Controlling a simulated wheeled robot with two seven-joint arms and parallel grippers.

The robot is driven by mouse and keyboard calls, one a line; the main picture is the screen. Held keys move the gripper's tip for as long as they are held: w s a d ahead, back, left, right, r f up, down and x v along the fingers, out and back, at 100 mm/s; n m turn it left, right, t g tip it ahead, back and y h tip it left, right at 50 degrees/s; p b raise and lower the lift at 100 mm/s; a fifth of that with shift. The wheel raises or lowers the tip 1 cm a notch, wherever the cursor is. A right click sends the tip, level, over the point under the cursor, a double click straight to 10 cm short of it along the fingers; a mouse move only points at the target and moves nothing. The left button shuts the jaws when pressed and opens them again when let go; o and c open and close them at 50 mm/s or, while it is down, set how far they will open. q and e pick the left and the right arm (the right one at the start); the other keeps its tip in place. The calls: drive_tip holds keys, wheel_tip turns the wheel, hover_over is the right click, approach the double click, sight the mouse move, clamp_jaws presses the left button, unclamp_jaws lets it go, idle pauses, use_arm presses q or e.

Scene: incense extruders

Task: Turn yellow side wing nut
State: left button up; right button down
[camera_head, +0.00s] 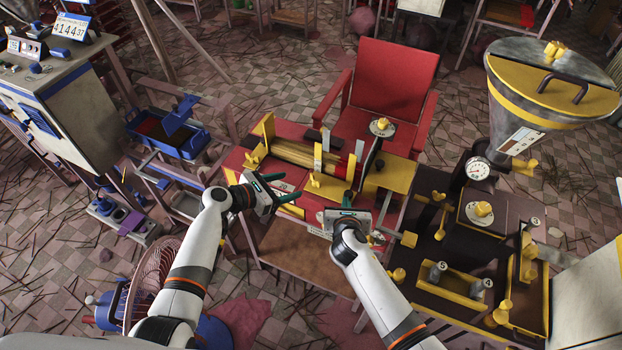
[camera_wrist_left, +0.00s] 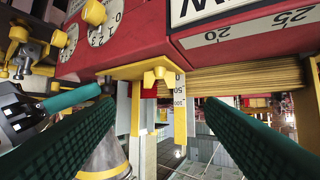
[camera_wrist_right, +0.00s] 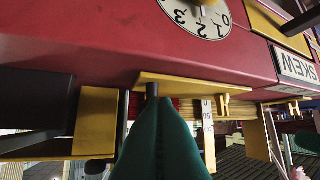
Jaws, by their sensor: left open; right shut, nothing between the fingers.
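A small yellow wing nut (camera_wrist_left: 158,76) sits on a yellow bracket (camera_wrist_left: 125,70) on the red machine's side. It also shows in the right wrist view (camera_wrist_right: 222,103) and on the machine in the head view (camera_head: 315,181). My left gripper (camera_head: 285,188) is open; in its wrist view the wing nut appears between the two green fingertips (camera_wrist_left: 160,101), apart from both. I cannot tell its exact depth. My right gripper (camera_head: 348,198) is shut and empty. Its fingertips (camera_wrist_right: 154,100) are at a dark peg (camera_wrist_right: 152,88) under the bracket; contact is unclear.
The red machine (camera_wrist_left: 130,38) carries dials and a scale. A bundle of thin yellow sticks (camera_wrist_left: 245,81) lies beside the bracket. A red chair (camera_head: 395,75) stands behind. A dark machine with yellow parts (camera_head: 480,240) is at right, and a fan (camera_head: 150,275) at lower left.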

sight(314, 179)
use_arm(q)
drive_tip(key=x, duration=0.9)
drive_tip(key=shift+w+d+f, duration=0.1)
drive_tip(key=c, duration=1)
drive_tip(key=shift+w+m+g+h, duration=0.1)
drive_tip(key=shift+m+g+h, duration=0.2)
drive_tip(key=shift+m+g, duration=0.5)
drive_tip(key=shift+h, duration=0.3)
drive_tip(key=o, duration=1)
